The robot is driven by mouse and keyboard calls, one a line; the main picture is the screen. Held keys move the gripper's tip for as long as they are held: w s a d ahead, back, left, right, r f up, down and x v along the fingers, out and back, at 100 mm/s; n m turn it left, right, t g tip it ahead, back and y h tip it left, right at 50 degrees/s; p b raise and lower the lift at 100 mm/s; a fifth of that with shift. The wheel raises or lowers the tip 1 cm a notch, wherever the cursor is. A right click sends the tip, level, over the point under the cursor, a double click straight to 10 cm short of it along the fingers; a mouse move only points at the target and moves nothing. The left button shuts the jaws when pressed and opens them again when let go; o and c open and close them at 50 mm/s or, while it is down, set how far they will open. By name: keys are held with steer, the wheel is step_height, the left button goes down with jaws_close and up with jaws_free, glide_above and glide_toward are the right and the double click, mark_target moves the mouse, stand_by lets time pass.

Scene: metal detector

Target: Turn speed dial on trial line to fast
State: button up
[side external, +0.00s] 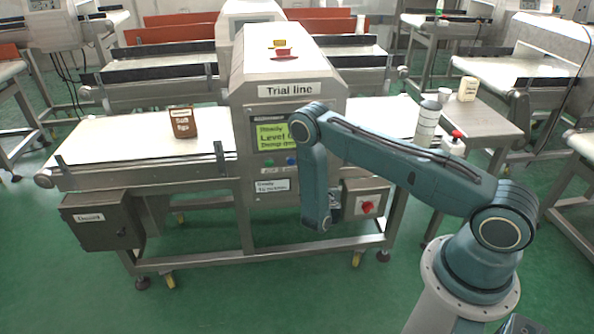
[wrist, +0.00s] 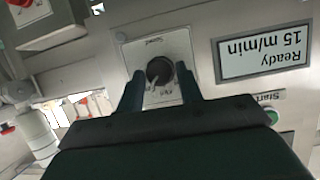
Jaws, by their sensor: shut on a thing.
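The trial line (side external: 285,100) is the metal detector in the middle of the side external view, with its name plate on the front. In the wrist view, the dark round speed dial (wrist: 159,69) sits on a pale square plate (wrist: 178,44) with small lettering, shown upside down. My gripper (wrist: 161,80) has one finger on each side of the dial and is shut on it. The pointer's exact setting is hard to read. In the side external view my arm hides the dial, and only part of my gripper (side external: 335,205) shows.
Beside the dial, a display (wrist: 263,52) reads "Ready 15 m/min", upside down, near a green start button (wrist: 271,115). A red knob (side external: 367,206) is on a box at right. A brown pack (side external: 182,122) stands on the belt (side external: 110,140). A bottle (side external: 427,122) stands right.

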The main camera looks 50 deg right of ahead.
steer(key=o, duration=1)
steer(key=v, duration=1.3)
steer(key=shift+s+a+r, duration=0.2)
steer(key=shift+a, duration=0.05)
